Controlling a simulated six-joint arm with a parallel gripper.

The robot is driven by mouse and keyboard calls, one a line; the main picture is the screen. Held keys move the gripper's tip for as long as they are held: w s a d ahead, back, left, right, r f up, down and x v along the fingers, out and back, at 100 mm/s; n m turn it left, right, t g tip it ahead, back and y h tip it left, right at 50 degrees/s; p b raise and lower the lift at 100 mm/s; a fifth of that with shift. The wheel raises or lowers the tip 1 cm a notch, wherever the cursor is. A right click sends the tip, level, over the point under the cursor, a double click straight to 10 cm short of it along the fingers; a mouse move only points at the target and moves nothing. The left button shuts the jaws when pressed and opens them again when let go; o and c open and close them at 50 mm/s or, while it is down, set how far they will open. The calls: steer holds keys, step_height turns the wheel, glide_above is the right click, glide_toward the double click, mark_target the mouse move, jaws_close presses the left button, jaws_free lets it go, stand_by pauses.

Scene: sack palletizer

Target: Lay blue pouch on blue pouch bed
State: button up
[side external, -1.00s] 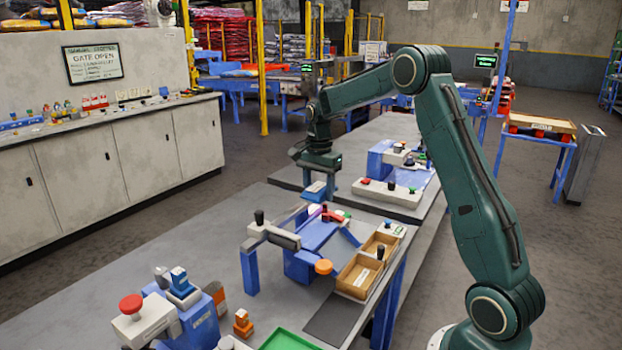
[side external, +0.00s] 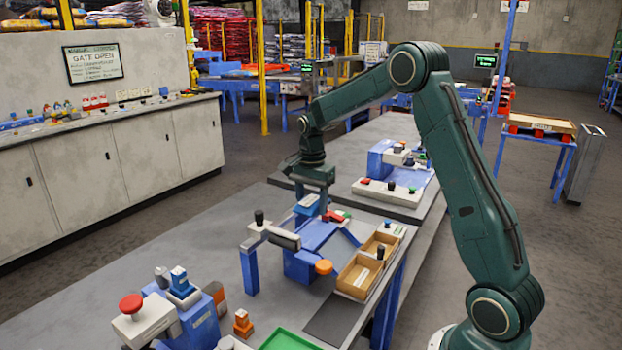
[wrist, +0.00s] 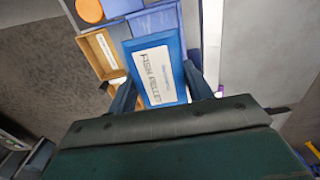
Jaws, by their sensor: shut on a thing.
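The blue pouch (wrist: 157,75), with a white label reading FISH PELLET, lies between the fingers of my gripper (wrist: 161,95) in the wrist view. In the side view my gripper (side external: 312,207) points down with the pouch (side external: 307,201) in it. It is over the blue fixture (side external: 318,234) on the grey bench, which looks like the blue pouch bed. Whether the pouch touches the fixture I cannot tell, since the fingers and pouch cover part of it.
Wooden trays (side external: 357,275) stand right of the fixture, with an orange knob (side external: 323,267) beside them. A grey roller on a blue post (side external: 249,270) stands to its left. A green tray (side external: 288,340) and a red-button box (side external: 143,318) are nearer the camera. Bare bench lies left.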

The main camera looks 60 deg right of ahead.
mark_target(311, 235)
steer(key=shift+f, duration=1.55)
steer(key=shift+f, duration=2)
stand_by(1.6)
steer(key=o, duration=1.1)
steer(key=shift+r, duration=0.1)
steer(key=shift+w+r, duration=0.1)
steer(key=shift+r, duration=3.9)
